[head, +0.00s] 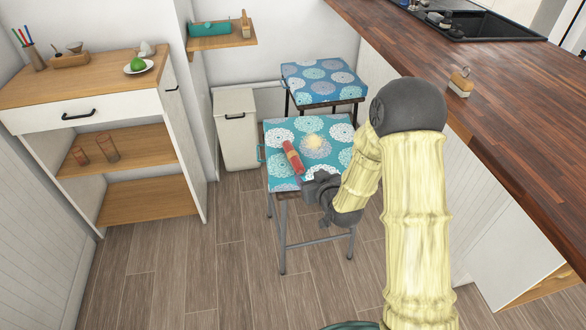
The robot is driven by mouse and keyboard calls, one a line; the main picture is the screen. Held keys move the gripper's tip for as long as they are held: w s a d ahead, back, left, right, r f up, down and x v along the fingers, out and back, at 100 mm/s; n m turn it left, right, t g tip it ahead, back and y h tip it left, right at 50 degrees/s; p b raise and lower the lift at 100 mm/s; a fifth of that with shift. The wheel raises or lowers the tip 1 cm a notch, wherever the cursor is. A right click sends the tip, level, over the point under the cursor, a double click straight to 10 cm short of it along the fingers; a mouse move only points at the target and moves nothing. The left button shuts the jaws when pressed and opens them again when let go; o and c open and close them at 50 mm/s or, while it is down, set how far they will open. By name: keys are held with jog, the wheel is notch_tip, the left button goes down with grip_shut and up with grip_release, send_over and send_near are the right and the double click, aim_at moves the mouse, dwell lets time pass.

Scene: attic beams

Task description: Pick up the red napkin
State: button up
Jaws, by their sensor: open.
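The red napkin (292,157) looks like a narrow red roll with a paler band. It lies slantwise on the teal patterned cushion of the nearer stool (283,129). My gripper (313,185) is at the near right edge of that cushion, just below and right of the napkin's near end. It is open and appears apart from the napkin, with nothing seen between its fingers. The fingers are small and partly hidden by my wrist.
A pale yellowish item (314,142) lies right of the napkin. A second stool (324,80) stands behind, with a white bin (237,130) to its left. A wooden counter (480,60) borders the right, a shelf unit (90,80) the left. Floor (200,265) is clear at front left.

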aim_at(297, 160)
jog(key=shift+a, duration=0.15)
jog(key=x, duration=1.2)
jog(key=shift+w, duration=0.15)
jog(key=x, duration=0.3)
jog(key=b+x, duration=0.1)
jog(key=shift+w+d+f, duration=0.2)
jog(key=shift+d+f, duration=0.05)
jog(key=shift+w+a+f, duration=0.15)
jog(key=shift+w+a, duration=0.05)
jog(key=shift+w, duration=0.2)
